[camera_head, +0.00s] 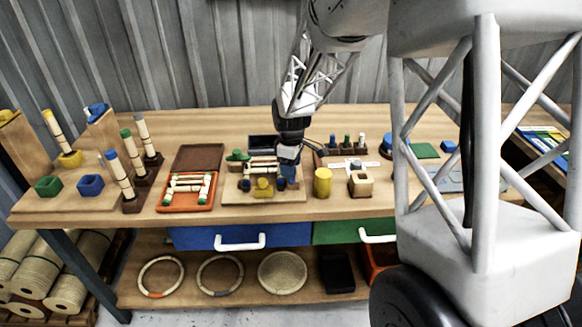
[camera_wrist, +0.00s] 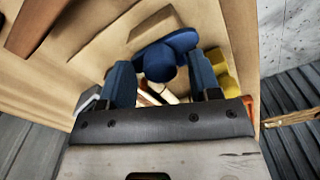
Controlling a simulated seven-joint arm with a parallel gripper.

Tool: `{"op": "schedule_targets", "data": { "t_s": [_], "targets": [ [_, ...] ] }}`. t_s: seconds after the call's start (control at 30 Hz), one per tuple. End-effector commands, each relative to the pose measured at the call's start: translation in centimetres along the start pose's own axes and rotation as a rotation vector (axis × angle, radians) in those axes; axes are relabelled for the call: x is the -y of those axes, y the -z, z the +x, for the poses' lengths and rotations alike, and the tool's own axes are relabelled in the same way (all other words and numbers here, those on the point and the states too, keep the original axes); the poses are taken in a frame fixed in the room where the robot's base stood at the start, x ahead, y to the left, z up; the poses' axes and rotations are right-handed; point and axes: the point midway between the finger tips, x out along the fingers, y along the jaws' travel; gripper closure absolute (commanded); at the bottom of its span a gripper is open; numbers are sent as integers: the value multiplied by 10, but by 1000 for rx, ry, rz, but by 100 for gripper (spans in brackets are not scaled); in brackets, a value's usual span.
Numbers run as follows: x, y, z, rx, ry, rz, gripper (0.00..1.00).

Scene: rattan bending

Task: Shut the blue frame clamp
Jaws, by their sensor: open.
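The blue frame clamp (camera_wrist: 160,62) shows in the wrist view as a rounded blue knob with a wider blue part beside it. It lies between the two blue fingers of my gripper (camera_wrist: 163,78), which are apart. I cannot tell whether they touch it. In the head view my gripper (camera_head: 289,163) points down over the right side of the wooden frame board (camera_head: 232,197). It hides part of that side, so the clamp's exact position is unclear there. A green clamp (camera_head: 238,156) and a yellow clamp (camera_head: 263,184) sit on the same board.
An orange tray (camera_head: 186,206) with pale pieces lies left of the board. A yellow cylinder (camera_head: 323,182) and a wooden block (camera_head: 360,184) stand to the right. A rack with several pegs (camera_head: 347,142) is behind them. A yellow part (camera_wrist: 222,72) is close beside my right finger in the wrist view.

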Motion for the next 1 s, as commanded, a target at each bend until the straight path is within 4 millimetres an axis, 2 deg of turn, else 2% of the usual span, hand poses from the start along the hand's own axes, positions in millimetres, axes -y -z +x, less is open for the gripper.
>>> {"op": "schedule_targets", "data": {
  "t_s": [0.43,0.73,1.0],
  "targets": [
    [0,0,7,0,0,0,44],
    [0,0,7,0,0,0,90],
    [0,0,7,0,0,15,92]
  ]
}}
